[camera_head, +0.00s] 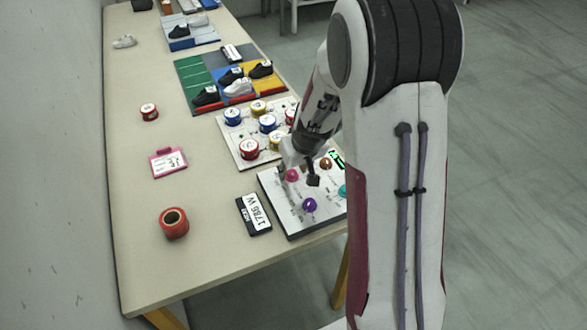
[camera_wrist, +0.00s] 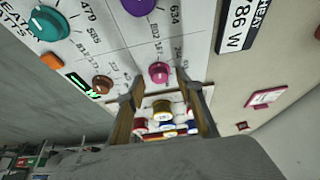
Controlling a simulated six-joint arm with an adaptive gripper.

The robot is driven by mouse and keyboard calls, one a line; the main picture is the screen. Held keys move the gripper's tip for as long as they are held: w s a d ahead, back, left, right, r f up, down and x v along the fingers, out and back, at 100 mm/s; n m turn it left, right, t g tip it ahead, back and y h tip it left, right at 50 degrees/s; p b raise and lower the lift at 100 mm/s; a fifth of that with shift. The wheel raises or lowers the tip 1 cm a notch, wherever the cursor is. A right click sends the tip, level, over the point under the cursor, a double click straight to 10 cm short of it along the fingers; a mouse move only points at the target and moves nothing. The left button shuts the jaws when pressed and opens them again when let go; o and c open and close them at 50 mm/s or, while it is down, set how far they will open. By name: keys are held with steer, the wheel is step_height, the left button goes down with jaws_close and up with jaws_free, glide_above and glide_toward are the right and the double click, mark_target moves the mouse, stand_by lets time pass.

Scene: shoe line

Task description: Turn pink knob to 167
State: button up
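The pink knob (camera_head: 292,175) sits on the white control panel (camera_head: 279,212), partly hidden by my gripper in the head view. In the wrist view the pink knob (camera_wrist: 158,72) shows whole, just beyond and between my fingertips, with printed dial numbers around it. My gripper (camera_head: 299,178) is over the panel at the knob. In the wrist view my gripper (camera_wrist: 161,94) is open, with a clear gap between its fingers and nothing held. Whether a finger touches the knob cannot be told. A green display (camera_wrist: 82,85) is lit, but its digits are not readable.
The panel also has a purple knob (camera_head: 309,205), a teal knob (camera_head: 343,190) and a brown knob (camera_head: 326,163). A black-and-white label plate (camera_head: 254,214) lies left of it. A board with several coloured tape rolls (camera_head: 250,150) stands behind. The table's left part is mostly clear.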

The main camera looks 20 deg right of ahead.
steer(key=shift+w+f, duration=0.1)
steer(key=shift+f, duration=0.05)
steer(key=shift+c, duration=0.3)
jaws_close()
steer(key=shift+m+h, duration=0.3)
steer(key=shift+m, duration=0.4)
stand_by(0.4)
steer(key=shift+o, duration=0.3)
jaws_free()
